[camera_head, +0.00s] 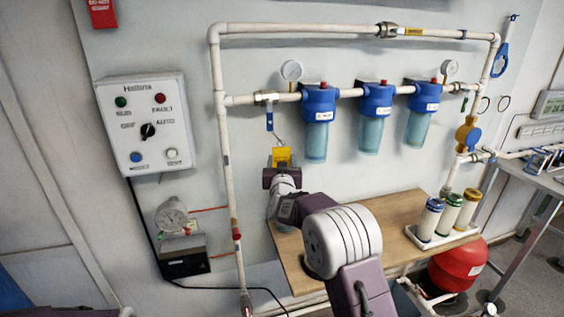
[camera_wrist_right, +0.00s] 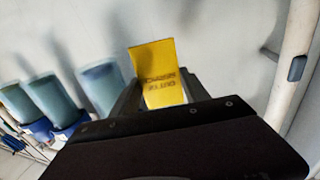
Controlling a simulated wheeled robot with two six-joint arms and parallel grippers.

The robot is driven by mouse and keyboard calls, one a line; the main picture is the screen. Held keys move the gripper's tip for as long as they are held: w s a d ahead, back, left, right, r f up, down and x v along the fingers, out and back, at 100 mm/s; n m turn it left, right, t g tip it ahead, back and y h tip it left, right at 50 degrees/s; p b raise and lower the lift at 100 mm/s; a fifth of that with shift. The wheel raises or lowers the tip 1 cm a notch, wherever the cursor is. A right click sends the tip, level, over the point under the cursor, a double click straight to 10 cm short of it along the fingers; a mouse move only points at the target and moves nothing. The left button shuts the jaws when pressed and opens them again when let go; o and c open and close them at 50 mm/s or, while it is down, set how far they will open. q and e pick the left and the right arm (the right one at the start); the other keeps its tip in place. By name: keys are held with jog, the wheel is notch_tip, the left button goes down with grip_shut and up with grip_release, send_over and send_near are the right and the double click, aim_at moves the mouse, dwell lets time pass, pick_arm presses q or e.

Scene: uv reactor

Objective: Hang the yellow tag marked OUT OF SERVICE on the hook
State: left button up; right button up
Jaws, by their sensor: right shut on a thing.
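The yellow tag (camera_head: 282,156) is held upright near the wall, just below the pipe with the blue filter housings. It also shows in the right wrist view (camera_wrist_right: 157,68), where its dark lettering appears inverted. My right gripper (camera_head: 281,167) is shut on the tag's lower part, and its dark fingers show on either side in the right wrist view (camera_wrist_right: 158,100). A thin, pale hook-like piece (camera_head: 279,140) shows just above the tag, below a blue valve lever (camera_head: 269,120). I cannot tell whether the tag touches it. My left gripper is out of view.
Blue filter housings (camera_head: 319,103) hang to the right of the tag. A vertical white pipe (camera_head: 226,170) and a control box (camera_head: 143,125) are to its left. A wooden bench (camera_head: 405,212) lies below, with several capped cartridges in a white tray (camera_head: 440,241) at its right.

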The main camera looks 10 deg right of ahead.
dwell(0.4)
jog(key=o, duration=1.4)
jog(key=shift+s, duration=0.1)
